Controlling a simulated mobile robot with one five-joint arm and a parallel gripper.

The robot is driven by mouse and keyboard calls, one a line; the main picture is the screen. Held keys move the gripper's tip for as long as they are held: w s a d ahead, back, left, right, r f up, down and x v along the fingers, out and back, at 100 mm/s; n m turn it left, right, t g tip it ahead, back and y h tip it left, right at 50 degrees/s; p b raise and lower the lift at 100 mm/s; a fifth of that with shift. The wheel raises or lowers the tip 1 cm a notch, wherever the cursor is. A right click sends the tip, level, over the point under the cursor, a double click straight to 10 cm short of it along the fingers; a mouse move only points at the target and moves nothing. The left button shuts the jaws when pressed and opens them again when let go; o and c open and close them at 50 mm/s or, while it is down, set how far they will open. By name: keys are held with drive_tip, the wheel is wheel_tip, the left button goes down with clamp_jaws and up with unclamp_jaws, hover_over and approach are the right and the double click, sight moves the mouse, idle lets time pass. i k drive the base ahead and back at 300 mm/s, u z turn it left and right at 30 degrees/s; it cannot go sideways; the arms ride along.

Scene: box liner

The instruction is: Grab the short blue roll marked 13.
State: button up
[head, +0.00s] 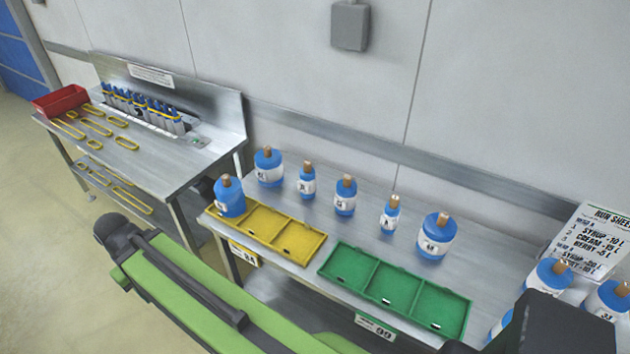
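Several blue rolls with white labels and brown tops stand on the right metal table: a wide one (268,168) at the back left, one (229,198) in the left end of the yellow tray, two slim ones (306,181) (345,197), a small one (390,215) and a wide one (436,238). More blue rolls (549,277) (608,298) stand at the right edge, partly cut off or hidden. The labels are too small and blurred to tell which reads 13. My gripper's fingers do not show; my green arm crosses the bottom.
A yellow tray (268,227) and a green tray (425,304), each with compartments, lie along the right table's front edge. A run sheet (592,240) stands at the right. The left table (150,150) holds yellow loops, a red bin (60,101) and a rack (150,113).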

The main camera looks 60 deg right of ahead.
sight(306, 184)
drive_tip(key=u, duration=0.05)
drive_tip(key=i, duration=1)
drive_tip(key=z, duration=0.1)
